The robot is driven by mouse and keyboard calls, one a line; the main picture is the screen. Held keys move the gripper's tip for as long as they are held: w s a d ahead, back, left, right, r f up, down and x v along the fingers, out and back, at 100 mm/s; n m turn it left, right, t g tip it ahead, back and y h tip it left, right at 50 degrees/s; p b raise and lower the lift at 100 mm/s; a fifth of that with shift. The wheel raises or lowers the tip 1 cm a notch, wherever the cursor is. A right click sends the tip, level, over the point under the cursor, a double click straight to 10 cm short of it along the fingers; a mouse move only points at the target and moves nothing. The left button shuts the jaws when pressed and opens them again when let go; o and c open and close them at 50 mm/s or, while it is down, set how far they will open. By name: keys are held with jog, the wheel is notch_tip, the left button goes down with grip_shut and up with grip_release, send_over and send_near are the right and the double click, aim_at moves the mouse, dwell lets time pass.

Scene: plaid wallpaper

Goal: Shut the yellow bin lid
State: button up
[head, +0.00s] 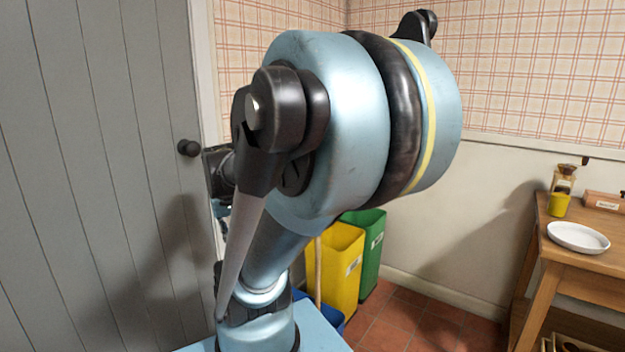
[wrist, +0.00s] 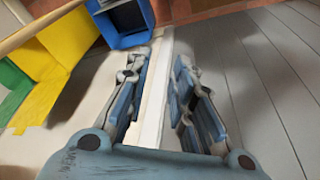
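The yellow bin (head: 338,268) stands against the wall, partly hidden behind my arm in the head view. Its top looks open, and I cannot clearly make out its lid there. In the wrist view, yellow panels of the bin (wrist: 68,42) show at the left; which part is the lid I cannot tell. My gripper (wrist: 160,62) has its two fingers apart with nothing held between them. It points along the wall and door side, with the yellow bin left of the fingers. In the head view my gripper is mostly hidden behind my arm.
A green bin (head: 372,245) stands right of the yellow one, and a blue bin (wrist: 123,22) shows beyond my fingertips. A wooden pole (head: 318,270) stands by the yellow bin. A grey door (head: 100,150) is at left; a wooden table (head: 560,262) with a white plate (head: 578,237) is at right.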

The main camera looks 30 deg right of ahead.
jog(key=w+d+r+m+h, duration=0.2)
jog(key=w+d+r+m, duration=0.1)
jog(key=w+d, duration=0.6)
jog(key=w+d+r+m+h, duration=0.2)
jog(key=w+d+r+m, duration=0.1)
jog(key=w+d, duration=0.6)
jog(key=w+d+r+m+h, duration=0.2)
jog(key=w+d+r+m, duration=0.15)
jog(key=w+d, duration=0.55)
jog(key=w+d+f+m+h, duration=0.1)
jog(key=w+d+m, duration=0.1)
jog(key=w+d, duration=0.6)
jog(key=x, duration=0.6)
jog(key=s+d+x, duration=0.1)
jog(key=x, duration=0.4)
jog(key=s+d+r+x, duration=0.1)
jog(key=x, duration=0.5)
jog(key=shift+s+d+f, duration=0.15)
jog(key=shift+d+f, duration=0.1)
grip_shut()
